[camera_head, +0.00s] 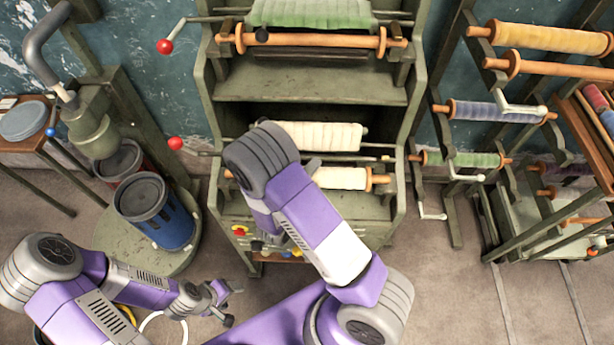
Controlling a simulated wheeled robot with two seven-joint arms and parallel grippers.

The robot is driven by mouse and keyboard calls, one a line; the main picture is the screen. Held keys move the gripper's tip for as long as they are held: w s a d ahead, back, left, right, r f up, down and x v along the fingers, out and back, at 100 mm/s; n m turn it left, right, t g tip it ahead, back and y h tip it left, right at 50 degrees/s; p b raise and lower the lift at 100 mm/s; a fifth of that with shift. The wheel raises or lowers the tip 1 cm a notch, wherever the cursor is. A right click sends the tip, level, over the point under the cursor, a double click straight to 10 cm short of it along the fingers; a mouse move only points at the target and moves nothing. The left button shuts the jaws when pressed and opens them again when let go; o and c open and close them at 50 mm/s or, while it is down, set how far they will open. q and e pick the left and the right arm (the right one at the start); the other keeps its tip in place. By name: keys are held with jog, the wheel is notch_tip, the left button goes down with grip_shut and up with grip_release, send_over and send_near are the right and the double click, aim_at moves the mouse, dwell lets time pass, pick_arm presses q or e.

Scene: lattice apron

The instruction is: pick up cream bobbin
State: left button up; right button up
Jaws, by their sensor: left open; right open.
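Two cream rolls show in the middle green rack. The upper cream roll (325,136) lies across the opening. The lower cream roll (342,178) has an orange wooden end at its right. I cannot tell which is the cream bobbin. My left gripper (222,302) is open and empty at the lower left, well away from the rolls.
A green roll (312,12) and an orange bar (310,41) cross the rack's top. A blue bucket (158,215) and a press (92,135) stand left. Yellow (545,37), blue (490,110) and green (462,160) rolls hang right. Floor right of my arm is clear.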

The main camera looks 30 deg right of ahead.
jog(key=shift+w+d, duration=0.15)
jog(key=shift+d, duration=0.1)
jog(key=shift+c, duration=0.4)
jog(key=c, duration=1.3)
jog(key=shift+c, duration=0.2)
jog(key=shift+r, duration=0.1)
